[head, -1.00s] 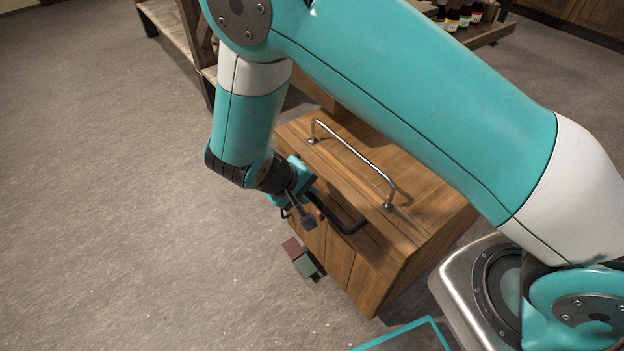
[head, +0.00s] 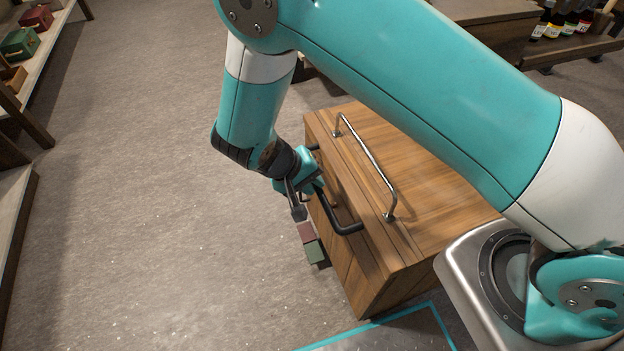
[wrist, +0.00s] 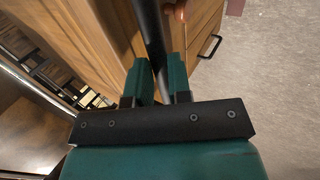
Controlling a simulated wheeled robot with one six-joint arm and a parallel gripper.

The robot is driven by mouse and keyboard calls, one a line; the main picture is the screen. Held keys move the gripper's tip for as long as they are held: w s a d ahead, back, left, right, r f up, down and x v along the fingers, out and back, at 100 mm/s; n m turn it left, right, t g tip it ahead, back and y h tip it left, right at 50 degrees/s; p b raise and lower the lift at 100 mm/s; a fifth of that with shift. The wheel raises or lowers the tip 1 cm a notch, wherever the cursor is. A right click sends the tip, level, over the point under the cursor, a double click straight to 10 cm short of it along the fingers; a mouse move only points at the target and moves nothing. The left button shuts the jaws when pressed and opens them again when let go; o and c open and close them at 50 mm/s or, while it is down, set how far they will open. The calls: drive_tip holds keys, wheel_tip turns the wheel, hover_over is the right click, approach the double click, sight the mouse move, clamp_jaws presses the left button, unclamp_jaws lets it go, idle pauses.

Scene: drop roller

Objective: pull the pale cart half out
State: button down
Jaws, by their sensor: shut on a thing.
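The wooden cart (head: 440,190), light brown with a silver rail (head: 368,160) on top, stands right of my gripper in the head view. A black bar handle (head: 340,222) sticks out from its front side. My gripper (head: 308,198) is at this handle. In the wrist view my gripper (wrist: 159,82) has its teal fingers on either side of the black handle bar (wrist: 153,40), closed on it. The cart's wooden face (wrist: 90,40) fills the upper left there. My arm hides part of the cart's top and far side in the head view.
A dark red block (head: 305,233) and a green block (head: 315,252) show low by the cart's front. Another black handle (wrist: 209,46) shows in the wrist view. Shelves (head: 38,75) stand at the far left. The grey floor left of the cart is clear.

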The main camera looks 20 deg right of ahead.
drive_tip(key=shift+w+a, duration=0.2)
drive_tip(key=shift+a, duration=0.15)
drive_tip(key=c, duration=1.1)
unclamp_jaws()
drive_tip(key=shift+s, duration=0.1)
drive_tip(key=shift+o, duration=0.2)
drive_tip(key=p+v, duration=0.2)
drive_tip(key=v, duration=1.5)
drive_tip(key=shift+r, duration=0.25)
